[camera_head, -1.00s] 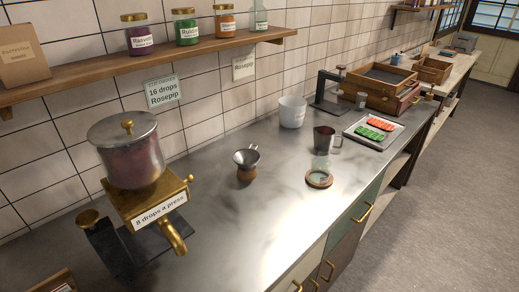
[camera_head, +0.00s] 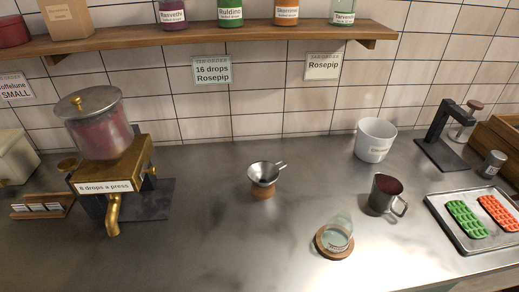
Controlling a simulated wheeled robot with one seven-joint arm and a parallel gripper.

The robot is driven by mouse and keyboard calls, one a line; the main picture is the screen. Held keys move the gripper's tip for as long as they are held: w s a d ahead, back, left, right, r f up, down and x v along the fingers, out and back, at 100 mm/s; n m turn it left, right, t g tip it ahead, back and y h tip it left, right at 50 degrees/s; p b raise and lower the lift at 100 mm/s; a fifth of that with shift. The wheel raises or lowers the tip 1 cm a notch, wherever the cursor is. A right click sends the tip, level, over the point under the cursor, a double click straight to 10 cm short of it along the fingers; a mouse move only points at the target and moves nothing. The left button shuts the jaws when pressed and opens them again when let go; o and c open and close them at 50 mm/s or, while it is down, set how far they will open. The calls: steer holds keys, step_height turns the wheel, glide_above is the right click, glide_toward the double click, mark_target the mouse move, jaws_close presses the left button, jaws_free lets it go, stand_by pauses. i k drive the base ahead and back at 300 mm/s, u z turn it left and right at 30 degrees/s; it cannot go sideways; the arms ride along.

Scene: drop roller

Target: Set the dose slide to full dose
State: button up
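The drop dispenser (camera_head: 105,165) stands at the left of the steel counter, with a cloudy lidded hopper (camera_head: 97,122) of reddish contents. Its brass body carries a plate (camera_head: 105,187) reading "8 drops a press", and a brass spout (camera_head: 113,215) points down in front. A small brass knob (camera_head: 153,170) sticks out at the body's right side; I cannot tell whether it is the dose slide. A round brass knob (camera_head: 67,165) shows at the left. An order card (camera_head: 212,70) on the wall reads "16 drops Rosepip". My gripper is not in view.
A metal funnel cup on a wooden base (camera_head: 263,180) stands mid-counter. A glass on a wooden coaster (camera_head: 335,238), a metal jug (camera_head: 384,194), a white bin (camera_head: 375,140) and a tray of coloured moulds (camera_head: 475,220) are to the right. A card rack (camera_head: 42,205) is at left.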

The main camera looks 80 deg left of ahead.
mark_target(152, 170)
steer(key=i, duration=0.4)
steer(key=u, duration=3.7)
steer(key=k, duration=0.9)
steer(key=z, duration=0.65)
steer(key=k, duration=0.45)
steer(key=u, duration=0.45)
steer(key=i, duration=0.6)
steer(key=u, duration=0.8)
steer(key=i, duration=0.65)
